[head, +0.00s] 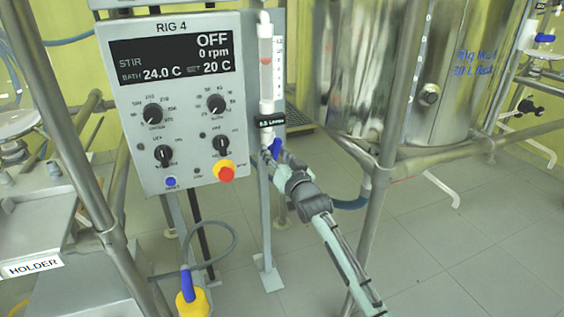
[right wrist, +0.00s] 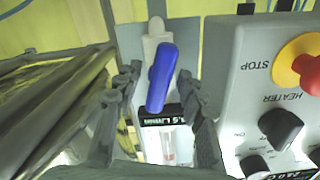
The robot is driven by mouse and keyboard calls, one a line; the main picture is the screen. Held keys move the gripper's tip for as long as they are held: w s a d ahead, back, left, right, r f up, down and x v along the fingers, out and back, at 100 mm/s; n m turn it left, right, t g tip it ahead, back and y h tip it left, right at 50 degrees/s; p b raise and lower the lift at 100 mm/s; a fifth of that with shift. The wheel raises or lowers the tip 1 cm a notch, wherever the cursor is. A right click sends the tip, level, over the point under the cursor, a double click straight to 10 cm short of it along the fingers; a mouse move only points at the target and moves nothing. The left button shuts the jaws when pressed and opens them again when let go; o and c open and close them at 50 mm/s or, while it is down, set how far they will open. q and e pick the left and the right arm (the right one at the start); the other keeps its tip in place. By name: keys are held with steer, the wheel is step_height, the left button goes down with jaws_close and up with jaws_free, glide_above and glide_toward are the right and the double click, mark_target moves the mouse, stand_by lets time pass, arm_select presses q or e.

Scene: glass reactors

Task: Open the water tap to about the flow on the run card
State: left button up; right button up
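The blue water tap handle (head: 276,147) sits at the foot of a clear flow meter tube (head: 266,62) beside the control panel. A reddish float shows in the upper part of the tube. A black label (head: 271,121) below it carries a small L/min figure that I cannot read surely. My right gripper (head: 277,160) is at the tap. In the right wrist view, the blue handle (right wrist: 161,80) stands, slightly tilted, between the two spread fingers of the right gripper (right wrist: 158,72), with gaps on both sides. My left gripper is out of view. I see no run card.
The RIG 4 panel (head: 187,100) stands close left of the tap, with knobs and a red stop button (head: 226,172); the button also shows in the wrist view (right wrist: 303,62). A steel post (head: 388,150) and steel vessel (head: 370,70) are to the right.

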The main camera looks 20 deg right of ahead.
steer(key=s, duration=1.1)
steer(key=shift+d, duration=0.25)
steer(key=s+d+f+n+g+p, duration=0.1)
steer(key=s+f+n+g+p, duration=0.15)
steer(key=s+f+g, duration=0.75)
arm_select(q)
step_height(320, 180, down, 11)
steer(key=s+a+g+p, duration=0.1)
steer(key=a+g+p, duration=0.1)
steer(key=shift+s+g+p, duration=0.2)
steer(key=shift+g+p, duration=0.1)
steer(key=shift+p, duration=0.05)
arm_select(e)
steer(key=s+d+f+n+g+h, duration=0.1)
steer(key=s+f+g, duration=0.1)
steer(key=s+f, duration=0.5)
steer(key=s+d+f+n+g+h, duration=0.1)
steer(key=s+f+g, duration=0.2)
steer(key=s+f, duration=0.5)
steer(key=s, duration=0.8)
steer(key=shift+s+d+f, duration=0.15)
steer(key=shift+d+f, duration=0.05)
steer(key=shift+d, duration=0.15)
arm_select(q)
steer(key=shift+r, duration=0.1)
